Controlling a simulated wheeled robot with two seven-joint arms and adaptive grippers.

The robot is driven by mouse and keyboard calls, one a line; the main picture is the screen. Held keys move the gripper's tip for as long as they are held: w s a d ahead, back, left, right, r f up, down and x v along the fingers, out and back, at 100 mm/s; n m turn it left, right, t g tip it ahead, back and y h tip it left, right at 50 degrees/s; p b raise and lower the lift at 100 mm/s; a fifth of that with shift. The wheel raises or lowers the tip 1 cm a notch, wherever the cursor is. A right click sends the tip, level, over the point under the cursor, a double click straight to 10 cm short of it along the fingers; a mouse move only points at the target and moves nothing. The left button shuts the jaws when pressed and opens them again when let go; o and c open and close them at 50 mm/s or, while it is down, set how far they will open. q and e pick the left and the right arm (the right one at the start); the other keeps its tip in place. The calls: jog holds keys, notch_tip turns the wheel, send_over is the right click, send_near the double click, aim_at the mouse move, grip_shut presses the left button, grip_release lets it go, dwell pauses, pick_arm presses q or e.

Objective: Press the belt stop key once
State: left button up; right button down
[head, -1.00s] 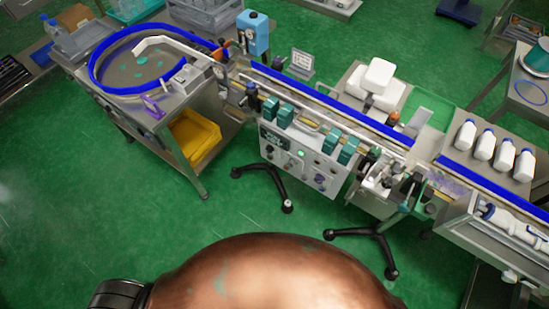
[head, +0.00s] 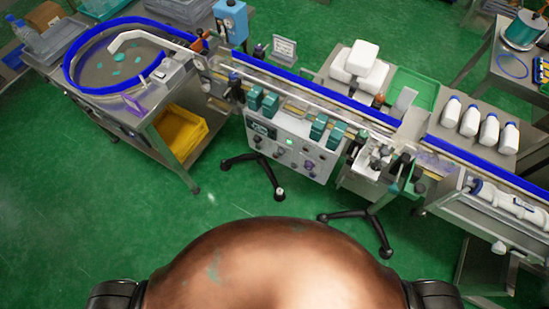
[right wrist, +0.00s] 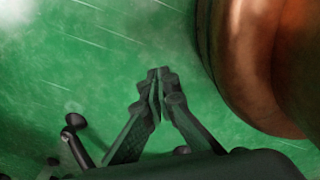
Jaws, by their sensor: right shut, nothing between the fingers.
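The machine's control panel (head: 287,152) is a pale box front below the conveyor belt (head: 318,91) in the head view. It carries a small dark display (head: 262,129), a lit green button (head: 289,142) and several small knobs and keys. The key labels are too small to read, so I cannot tell which one is the belt stop key. My right gripper (right wrist: 158,75) is shut and empty in the right wrist view, over the green floor and apart from the panel. My left gripper is in neither view.
A turntable with a blue rim (head: 68,68) stands at the left, above a yellow bin (head: 181,131). White bottles (head: 489,132) stand at the right. Black castored legs (head: 262,168) reach out below the panel. The green floor (head: 120,230) before the machine is clear.

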jog(key=shift+s, duration=1.25)
jog(key=shift+w, duration=0.1)
jog(key=shift+w, duration=0.3)
